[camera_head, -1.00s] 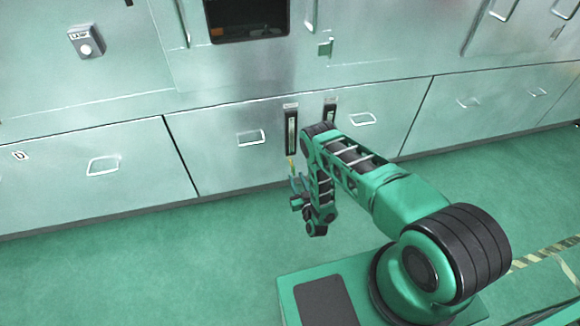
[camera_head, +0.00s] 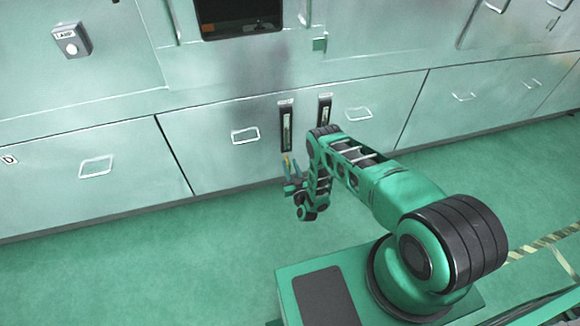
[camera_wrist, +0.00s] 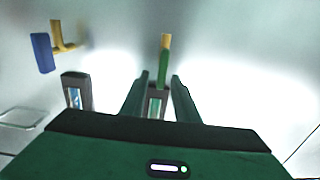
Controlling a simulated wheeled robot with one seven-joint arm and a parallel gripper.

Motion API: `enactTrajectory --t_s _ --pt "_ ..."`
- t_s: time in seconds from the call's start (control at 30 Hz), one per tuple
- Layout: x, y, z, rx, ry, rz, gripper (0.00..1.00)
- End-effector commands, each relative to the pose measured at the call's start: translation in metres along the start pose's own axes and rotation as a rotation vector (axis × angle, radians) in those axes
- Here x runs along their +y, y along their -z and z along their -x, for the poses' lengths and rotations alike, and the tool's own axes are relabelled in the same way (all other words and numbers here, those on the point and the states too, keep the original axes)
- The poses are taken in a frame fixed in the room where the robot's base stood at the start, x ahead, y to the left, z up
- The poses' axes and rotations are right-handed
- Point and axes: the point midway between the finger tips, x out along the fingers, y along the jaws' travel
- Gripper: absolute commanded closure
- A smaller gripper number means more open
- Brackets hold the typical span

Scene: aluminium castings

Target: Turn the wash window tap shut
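A tap with a green handle (camera_wrist: 162,64) and a brass end (camera_wrist: 166,41) shows ahead of my gripper in the wrist view. My gripper (camera_wrist: 160,76) is open, one finger on each side of the handle's lower part in that picture; contact cannot be told. In the head view my gripper (camera_head: 290,176) is low by the cabinet front, below the left gauge. A second tap with a blue handle (camera_wrist: 42,53) and brass pipe (camera_wrist: 64,38) is at the wrist view's upper left. No readable label shows which one is the wash window tap.
Two dark upright gauges, left (camera_head: 287,128) and right (camera_head: 324,111), are on the metal cabinet front. A drawer handle (camera_head: 245,135) is left of them. A lamp box (camera_head: 71,41) is higher on the wall. The green floor (camera_head: 150,265) at left is clear.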

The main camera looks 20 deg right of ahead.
Motion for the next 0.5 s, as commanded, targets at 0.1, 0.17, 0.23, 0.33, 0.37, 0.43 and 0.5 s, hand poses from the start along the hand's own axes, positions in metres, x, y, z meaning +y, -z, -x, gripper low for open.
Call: enactTrajectory --t_s 0.1,0.17,0.23,0.33,0.37,0.43,0.5 --pt "0.0 0.0002 -0.0072 0.0 0.0 -0.001 0.72" --pt "-0.0001 0.0002 -0.0087 0.0 0.0 -0.001 0.72" --pt "-0.0002 0.0002 -0.0094 0.0 0.0 0.0 0.72" --pt "-0.0002 0.0001 -0.0093 -0.001 0.001 0.0 0.72" --pt "-0.0003 0.0001 -0.0093 -0.001 0.001 0.0 0.72" --pt "-0.0002 0.0001 -0.0092 -0.001 0.001 0.0 0.74" --pt "-0.0002 0.0 -0.0092 -0.001 0.001 0.0 0.91"
